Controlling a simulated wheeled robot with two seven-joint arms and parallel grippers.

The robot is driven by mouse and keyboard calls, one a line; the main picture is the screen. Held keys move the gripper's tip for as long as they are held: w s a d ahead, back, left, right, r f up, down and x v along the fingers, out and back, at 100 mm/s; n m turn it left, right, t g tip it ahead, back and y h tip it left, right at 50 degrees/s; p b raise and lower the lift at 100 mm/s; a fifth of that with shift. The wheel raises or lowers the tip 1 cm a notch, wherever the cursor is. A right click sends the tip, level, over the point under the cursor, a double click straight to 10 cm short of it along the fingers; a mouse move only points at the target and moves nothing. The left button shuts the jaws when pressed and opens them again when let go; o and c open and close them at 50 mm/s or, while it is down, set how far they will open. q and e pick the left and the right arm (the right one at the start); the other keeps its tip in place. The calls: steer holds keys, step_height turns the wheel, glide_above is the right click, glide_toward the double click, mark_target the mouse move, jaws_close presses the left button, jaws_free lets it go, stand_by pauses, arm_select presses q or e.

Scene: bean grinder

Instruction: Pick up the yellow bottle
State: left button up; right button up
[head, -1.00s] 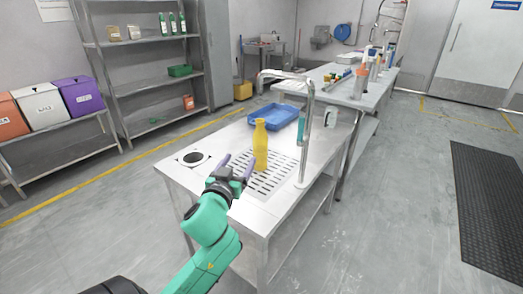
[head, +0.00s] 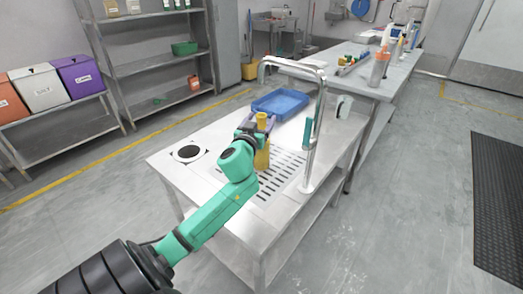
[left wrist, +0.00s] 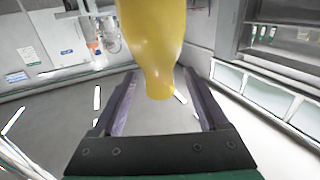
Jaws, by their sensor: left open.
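The yellow bottle (head: 262,159) stands upright on the slotted drain area of the metal table (head: 222,190). My left gripper (head: 259,124) is at the bottle's upper part, and its wrist hides some of the bottle in the head view. In the left wrist view, the bottle (left wrist: 155,40) appears upside down, with its narrow end between the two spread fingers of the left gripper (left wrist: 159,76). The gripper is open, with a gap visible on both sides of the bottle. I cannot tell whether either finger touches it. My right gripper is not in view.
A tall curved metal faucet (head: 313,125) stands just right of the bottle. A blue tray (head: 280,103) lies behind it. A round black-lined hole (head: 188,152) is at the table's left. Another table (head: 385,70) with several items stands farther back.

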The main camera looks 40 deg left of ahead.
mark_target(264, 114)
arm_select(q)
steer(key=x, duration=0.3)
steer(key=shift+w+r, duration=0.1)
steer(key=shift+w+a, duration=0.15)
steer(key=shift+w, duration=0.25)
steer(key=shift+s, duration=0.1)
jaws_close()
stand_by(0.8)
